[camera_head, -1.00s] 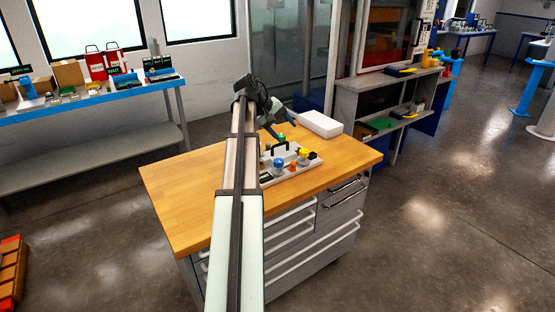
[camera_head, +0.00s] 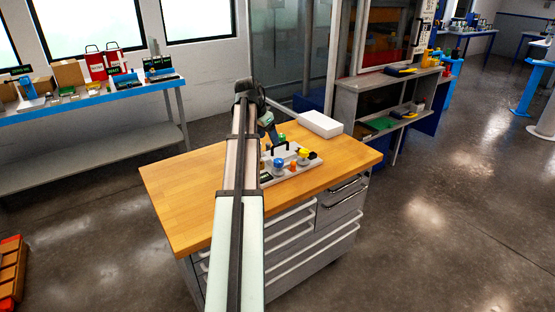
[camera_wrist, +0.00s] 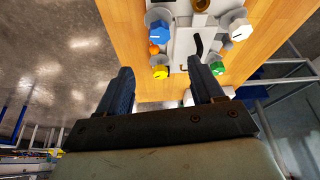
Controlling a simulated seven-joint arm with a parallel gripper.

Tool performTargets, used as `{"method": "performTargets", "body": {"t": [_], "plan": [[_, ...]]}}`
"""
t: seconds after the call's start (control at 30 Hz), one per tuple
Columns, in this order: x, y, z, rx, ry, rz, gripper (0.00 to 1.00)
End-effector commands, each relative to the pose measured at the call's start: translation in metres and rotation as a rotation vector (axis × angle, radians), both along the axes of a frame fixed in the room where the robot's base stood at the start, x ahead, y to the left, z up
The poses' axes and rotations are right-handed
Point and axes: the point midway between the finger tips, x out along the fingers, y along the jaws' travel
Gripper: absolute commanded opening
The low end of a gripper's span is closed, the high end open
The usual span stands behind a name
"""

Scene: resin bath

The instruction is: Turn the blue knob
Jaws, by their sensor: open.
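The blue knob (camera_head: 278,163) sits on a pale panel (camera_head: 300,172) on the wooden-topped cabinet. My gripper (camera_head: 272,138) is above the far left part of the panel, apart from the blue knob. In the wrist view my gripper (camera_wrist: 163,82) has two dark fingers spread wide with nothing between them. The fingertips point toward the panel.
A white box (camera_head: 321,124) lies behind the panel. The wooden top (camera_head: 200,200) is clear at the front left.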

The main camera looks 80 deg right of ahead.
Motion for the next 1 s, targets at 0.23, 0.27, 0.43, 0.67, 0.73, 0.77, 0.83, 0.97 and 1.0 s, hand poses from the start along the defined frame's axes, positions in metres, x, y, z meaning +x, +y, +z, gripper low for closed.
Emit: {"method": "performTargets", "body": {"t": [0.23, 0.27, 0.43, 0.67, 0.73, 0.77, 0.83, 0.97, 1.0], "plan": [[-0.008, -0.011, -0.033, 0.003, 0.001, 0.001, 0.67], [-0.009, -0.012, -0.038, 0.002, 0.002, 0.001, 0.67], [-0.016, -0.022, -0.065, 0.003, 0.002, 0.002, 0.67], [-0.024, -0.033, -0.098, 0.003, 0.002, 0.002, 0.67], [-0.026, -0.036, -0.106, 0.002, 0.001, 0.002, 0.67], [-0.026, -0.037, -0.108, 0.002, 0.001, 0.002, 0.67], [-0.027, -0.038, -0.114, 0.001, 0.002, 0.003, 0.67], [-0.029, -0.040, -0.120, 0.001, 0.001, 0.004, 0.67], [-0.029, -0.041, -0.121, 0.001, 0.001, 0.004, 0.67]]}}
